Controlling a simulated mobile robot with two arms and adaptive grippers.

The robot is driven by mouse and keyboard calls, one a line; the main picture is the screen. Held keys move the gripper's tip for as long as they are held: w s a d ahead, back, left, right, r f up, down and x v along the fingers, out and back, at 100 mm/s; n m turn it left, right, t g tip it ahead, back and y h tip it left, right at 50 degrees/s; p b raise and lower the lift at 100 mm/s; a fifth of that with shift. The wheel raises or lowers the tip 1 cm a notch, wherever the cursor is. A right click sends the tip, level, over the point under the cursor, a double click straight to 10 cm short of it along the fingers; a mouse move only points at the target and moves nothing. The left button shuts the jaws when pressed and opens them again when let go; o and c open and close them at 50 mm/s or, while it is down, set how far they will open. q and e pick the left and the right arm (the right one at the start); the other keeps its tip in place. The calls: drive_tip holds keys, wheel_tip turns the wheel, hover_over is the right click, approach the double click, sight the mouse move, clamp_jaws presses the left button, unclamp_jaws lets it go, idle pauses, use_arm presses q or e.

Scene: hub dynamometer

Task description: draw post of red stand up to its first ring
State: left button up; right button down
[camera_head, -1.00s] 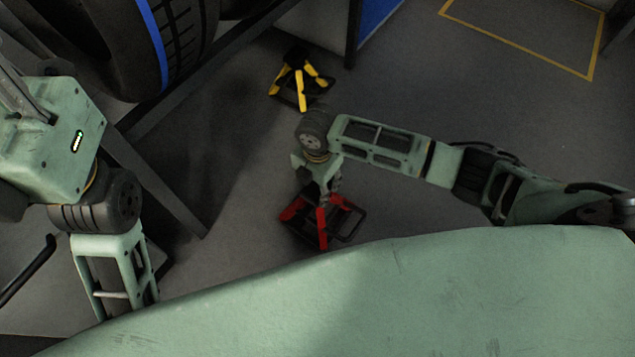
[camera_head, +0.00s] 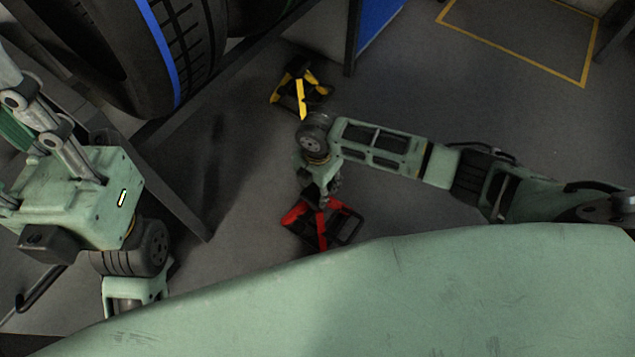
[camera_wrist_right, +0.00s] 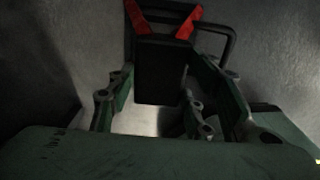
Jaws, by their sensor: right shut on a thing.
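The red stand (camera_head: 319,230) is on the floor in the middle of the head view, with red legs and a dark base frame. My right gripper (camera_head: 325,195) is above it and partly covers its top. In the right wrist view, my right gripper (camera_wrist_right: 165,88) is shut on the stand's black top piece (camera_wrist_right: 163,72), which sits between its fingers. Two red legs (camera_wrist_right: 137,17) and part of the dark frame show beyond that piece. The post below the top and its rings are hidden. My left arm shows at the left, but its gripper is out of view.
A yellow stand (camera_head: 301,92) is on the floor beyond my right wrist. A big black tyre with a blue stripe (camera_head: 160,50) and a dark metal frame (camera_head: 178,200) are at the upper left. The floor at right is open, with a yellow marked outline (camera_head: 510,57).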

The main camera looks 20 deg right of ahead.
drive_tip(key=shift+r, duration=0.1)
drive_tip(key=c, duration=0.9)
unclamp_jaws()
wheel_tip(320, 180, up, 12)
idle(0.4)
